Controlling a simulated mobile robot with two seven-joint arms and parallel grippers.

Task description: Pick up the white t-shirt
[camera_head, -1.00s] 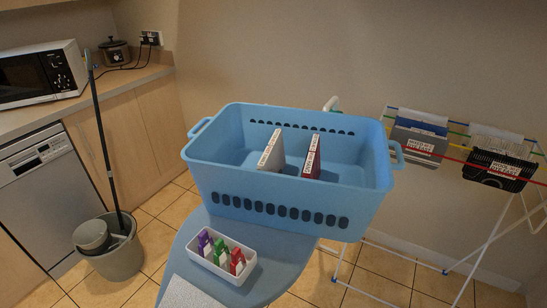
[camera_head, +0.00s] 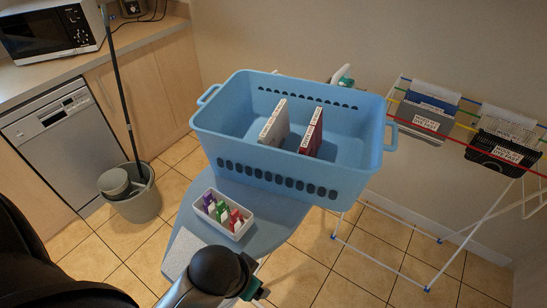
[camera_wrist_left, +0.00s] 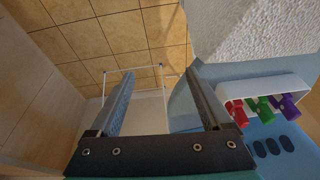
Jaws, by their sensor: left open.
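A pale, white-looking folded item (camera_head: 274,123) stands upright in the blue basket (camera_head: 255,169), left of a dark red folded item (camera_head: 311,133). Both have labels that I cannot read; the pale one may be the white t-shirt. My left arm reaches in at the bottom of the head view, well in front of the basket, and hides its own fingers there. In the left wrist view my left gripper (camera_wrist_left: 158,85) is open, with nothing between its fingers. My right gripper is not in view.
The basket stands on a blue-grey board (camera_head: 263,216). In front of it are a white tray (camera_head: 239,232) of coloured pegs and a white textured pad (camera_head: 182,251). A drying rack (camera_head: 424,225) with labelled items stands right; a mop bucket (camera_head: 139,206) stands left.

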